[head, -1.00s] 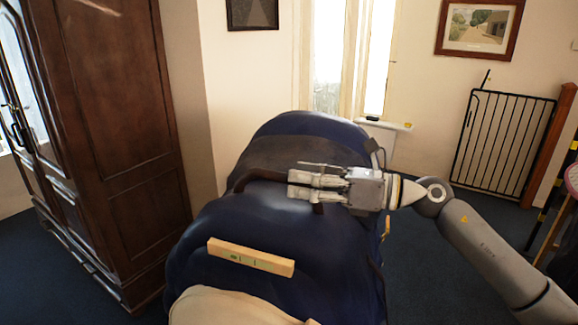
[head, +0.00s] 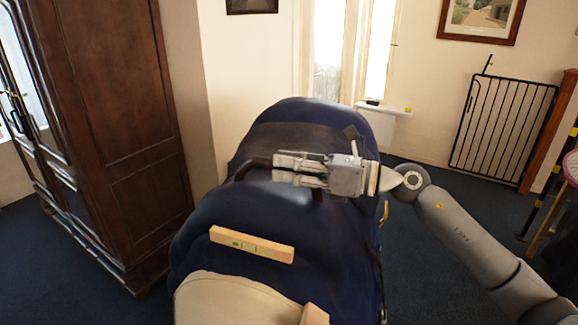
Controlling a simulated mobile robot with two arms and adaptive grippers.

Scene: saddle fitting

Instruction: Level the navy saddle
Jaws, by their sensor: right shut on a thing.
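The navy saddle (head: 215,220) fills the middle of the head view, with a dark band across its far part and a cream pad (head: 235,300) at its near end. A pale wooden spirit level (head: 252,244) lies across the saddle. Its right end sits lower in the picture; its bubble is too small to read. My right gripper (head: 277,170) comes in from the right above the far part of the saddle. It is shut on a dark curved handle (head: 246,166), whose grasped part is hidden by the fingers. My left gripper is out of view.
A dark wooden wardrobe (head: 120,150) stands close on the left. Behind the saddle are a window (head: 330,60) and a small white ledge (head: 385,108). A black metal gate (head: 500,120) stands at the back right. Dark blue floor is clear between the saddle and the gate.

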